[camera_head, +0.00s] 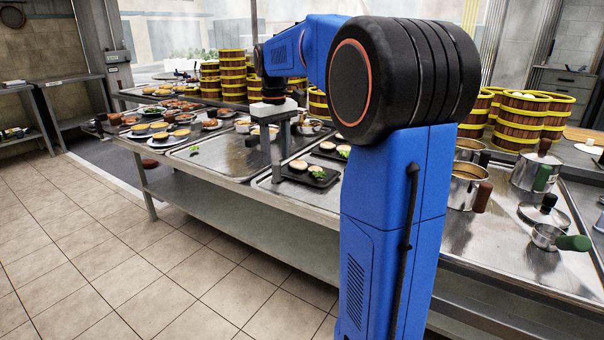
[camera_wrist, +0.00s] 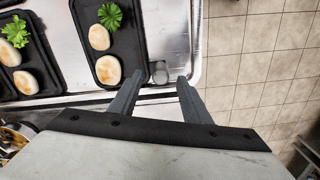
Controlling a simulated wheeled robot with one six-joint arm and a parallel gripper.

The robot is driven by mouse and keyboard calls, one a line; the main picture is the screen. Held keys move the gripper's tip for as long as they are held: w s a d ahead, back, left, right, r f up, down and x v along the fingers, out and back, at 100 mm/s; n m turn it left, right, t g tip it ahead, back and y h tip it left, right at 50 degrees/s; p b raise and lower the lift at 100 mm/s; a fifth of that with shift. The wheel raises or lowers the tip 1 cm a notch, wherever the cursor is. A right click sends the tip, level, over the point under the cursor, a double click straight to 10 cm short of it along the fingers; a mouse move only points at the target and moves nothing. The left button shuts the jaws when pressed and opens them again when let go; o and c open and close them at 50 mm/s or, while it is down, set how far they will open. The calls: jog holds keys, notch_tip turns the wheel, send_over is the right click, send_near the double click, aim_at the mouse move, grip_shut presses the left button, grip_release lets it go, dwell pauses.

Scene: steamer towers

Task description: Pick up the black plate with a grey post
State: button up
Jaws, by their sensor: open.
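The black plate (camera_wrist: 128,40) carries two pale buns and a green leafy garnish. It lies flat on the metal counter, and also shows in the head view (camera_head: 325,184). The small grey post (camera_wrist: 160,72) stands at the plate's right edge in the wrist view; I cannot make it out in the head view. My gripper (camera_wrist: 160,79) is open, with one fingertip on either side of the post and a gap to each. In the head view my gripper (camera_head: 277,163) points down beside the plate's left end. Whether the fingertips are level with the post is unclear.
A second black plate (camera_wrist: 36,50) with buns and greens lies close by on the left. The metal counter edge (camera_wrist: 198,40) is just right of my gripper, with tiled floor beyond. Steamer towers (camera_head: 233,75) and pots (camera_head: 466,187) stand farther along the counter.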

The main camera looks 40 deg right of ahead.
aim_at(276, 162)
jog(key=shift+f, duration=2.5)
grip_shut()
